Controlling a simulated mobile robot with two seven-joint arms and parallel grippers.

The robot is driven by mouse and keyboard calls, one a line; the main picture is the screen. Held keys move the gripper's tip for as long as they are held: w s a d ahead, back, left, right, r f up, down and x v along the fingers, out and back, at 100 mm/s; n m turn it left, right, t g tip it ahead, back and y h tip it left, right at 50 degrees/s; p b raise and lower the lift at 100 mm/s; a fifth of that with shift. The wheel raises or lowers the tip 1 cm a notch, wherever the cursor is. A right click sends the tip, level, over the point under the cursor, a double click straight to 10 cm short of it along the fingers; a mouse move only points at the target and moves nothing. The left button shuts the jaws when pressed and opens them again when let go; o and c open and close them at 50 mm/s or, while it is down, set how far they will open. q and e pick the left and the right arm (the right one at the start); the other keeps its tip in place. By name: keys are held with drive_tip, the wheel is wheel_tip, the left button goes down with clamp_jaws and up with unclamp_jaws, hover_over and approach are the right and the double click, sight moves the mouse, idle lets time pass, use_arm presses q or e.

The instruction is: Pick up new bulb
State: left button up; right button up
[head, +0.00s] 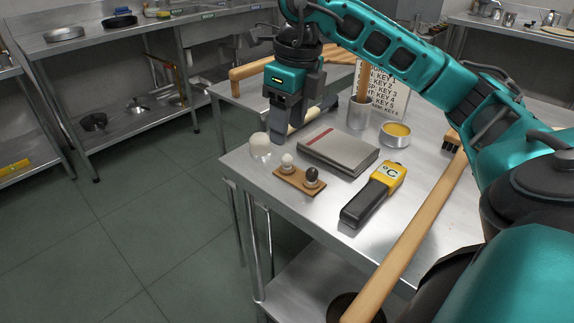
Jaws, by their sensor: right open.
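A small wooden holder (289,180) lies near the front left edge of the steel table. A white bulb-like piece (287,161) stands on its left end and a dark one (312,177) on its right end. The pale one looks like the new bulb, but they are too small to be sure. My right gripper (287,128) points down above the table, behind the holder and apart from both pieces. It is open, and I see nothing held in it. My left gripper is out of view.
A whitish cup or dome (260,146) stands left of the holder. A grey book (338,150), a yellow-black meter (373,193), a metal tin (396,134) and a metal cup (360,114) are near. A long wooden handle (415,225) crosses the right side.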

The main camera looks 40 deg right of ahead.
sight(288, 155)
wheel_tip(288, 155, down, 2)
drive_tip(key=shift+w, duration=0.15)
drive_tip(key=f, duration=0.1)
drive_tip(key=f+b, duration=0.1)
drive_tip(key=f, duration=0.2)
drive_tip(key=shift+w+d+f, duration=0.1)
drive_tip(key=shift+w+d, duration=0.05)
drive_tip(key=shift+d, duration=0.2)
drive_tip(key=shift+w+f+b, duration=0.1)
drive_tip(key=shift+f+b, duration=0.2)
drive_tip(key=shift+f, duration=0.3)
drive_tip(key=shift+c, duration=0.3)
drive_tip(key=c, duration=0.6)
drive_tip(key=shift+c, duration=1.2)
